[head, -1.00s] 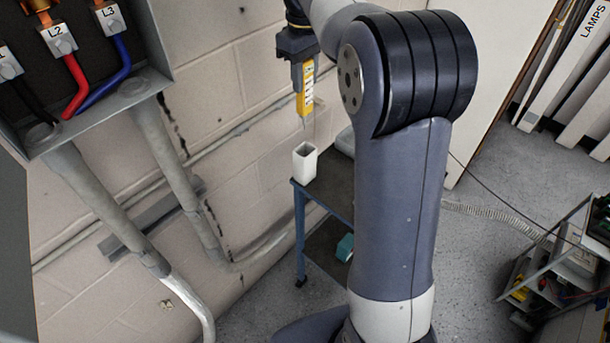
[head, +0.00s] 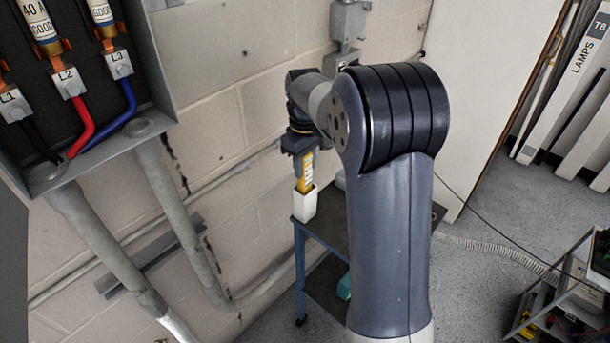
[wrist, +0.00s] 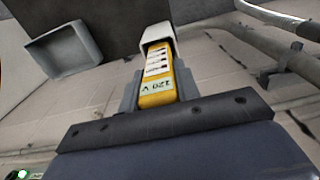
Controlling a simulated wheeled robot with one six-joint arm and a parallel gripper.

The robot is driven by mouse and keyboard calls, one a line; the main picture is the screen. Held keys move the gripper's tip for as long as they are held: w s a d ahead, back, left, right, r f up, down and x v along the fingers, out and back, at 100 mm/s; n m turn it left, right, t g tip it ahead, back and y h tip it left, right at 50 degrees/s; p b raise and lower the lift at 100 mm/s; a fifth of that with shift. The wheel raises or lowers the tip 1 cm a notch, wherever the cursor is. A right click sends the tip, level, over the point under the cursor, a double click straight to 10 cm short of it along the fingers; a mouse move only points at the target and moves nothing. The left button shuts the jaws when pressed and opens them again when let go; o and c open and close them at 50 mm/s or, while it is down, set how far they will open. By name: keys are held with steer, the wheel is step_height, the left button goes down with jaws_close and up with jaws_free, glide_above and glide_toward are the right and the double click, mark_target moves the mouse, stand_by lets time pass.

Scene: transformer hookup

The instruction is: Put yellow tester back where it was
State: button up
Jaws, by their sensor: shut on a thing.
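The yellow tester (head: 304,172) is upright in my gripper (head: 304,158), with its lower part inside the white square holder (head: 304,204) on the small blue-legged table. My gripper (wrist: 157,92) is shut on the tester, one finger on each side. The tester's tip is hidden inside the holder.
The small table (head: 328,228) stands against the block wall. An open electrical box (head: 150,75) with black, red and blue wires is at upper left, with conduits (head: 180,200) below. A tool cart (head: 560,290) stands at lower right.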

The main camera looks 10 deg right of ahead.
mark_target(305, 177)
steer(key=shift+f+p, duration=0.45)
steer(key=shift+f, duration=1.55)
steer(key=o, duration=1.1)
steer(key=shift+f+b, duration=0.25)
steer(key=shift+b, duration=0.05)
step_height(305, 177, up, 11)
steer(key=shift+b, duration=0.7)
